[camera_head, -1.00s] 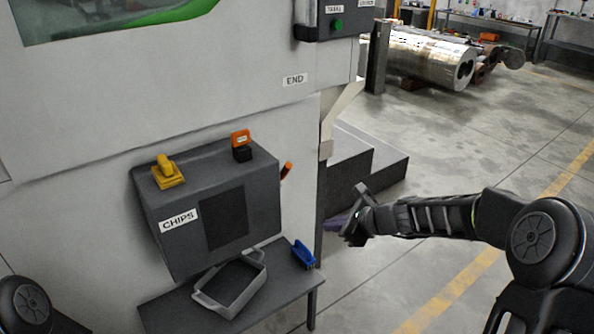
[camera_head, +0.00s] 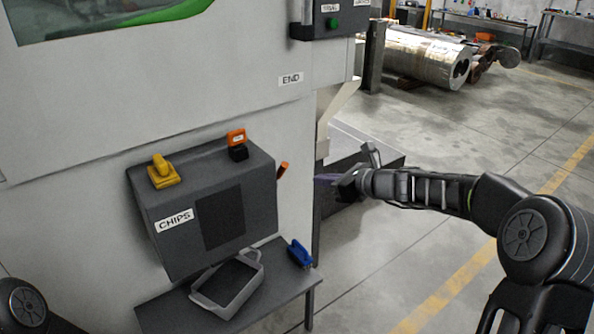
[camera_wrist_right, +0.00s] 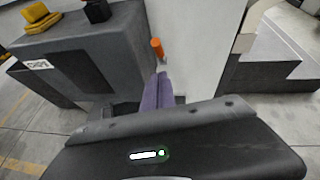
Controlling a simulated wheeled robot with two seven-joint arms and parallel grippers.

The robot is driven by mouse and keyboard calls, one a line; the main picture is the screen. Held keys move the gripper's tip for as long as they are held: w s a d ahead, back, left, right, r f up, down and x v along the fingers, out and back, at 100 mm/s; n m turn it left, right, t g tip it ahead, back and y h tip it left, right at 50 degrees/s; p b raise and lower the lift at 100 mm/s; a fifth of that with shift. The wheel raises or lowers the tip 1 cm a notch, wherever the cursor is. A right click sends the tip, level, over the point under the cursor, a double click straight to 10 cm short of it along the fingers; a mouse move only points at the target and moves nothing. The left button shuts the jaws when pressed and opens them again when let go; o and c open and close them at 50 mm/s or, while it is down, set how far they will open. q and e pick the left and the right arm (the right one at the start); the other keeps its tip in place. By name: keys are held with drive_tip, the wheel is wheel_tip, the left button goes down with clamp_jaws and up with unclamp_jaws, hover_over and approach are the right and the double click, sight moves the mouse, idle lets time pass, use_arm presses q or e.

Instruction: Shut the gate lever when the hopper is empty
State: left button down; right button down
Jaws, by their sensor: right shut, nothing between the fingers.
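The grey hopper labelled CHIPS (camera_head: 208,205) is fixed to the machine front at the left, with a dark panel on its face. An orange lever (camera_head: 282,169) sticks out from its right side; it also shows in the right wrist view (camera_wrist_right: 157,47). My right gripper (camera_head: 322,180) is shut and empty, right of the lever and apart from it. In the right wrist view its purple-grey fingers (camera_wrist_right: 158,92) point toward the lever. Whether the hopper holds chips cannot be seen. My left gripper is not in view.
A yellow handled block (camera_head: 163,173) and an orange-topped black switch (camera_head: 237,145) sit on the hopper's top. A grey tray (camera_head: 228,284) and a blue brush (camera_head: 299,253) stand on the small table (camera_head: 180,315) below.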

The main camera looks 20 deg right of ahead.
drive_tip(key=w+a+f, duration=0.1)
drive_tip(key=w+a, duration=0.4)
drive_tip(key=w, duration=0.3)
drive_tip(key=shift+p, duration=0.45)
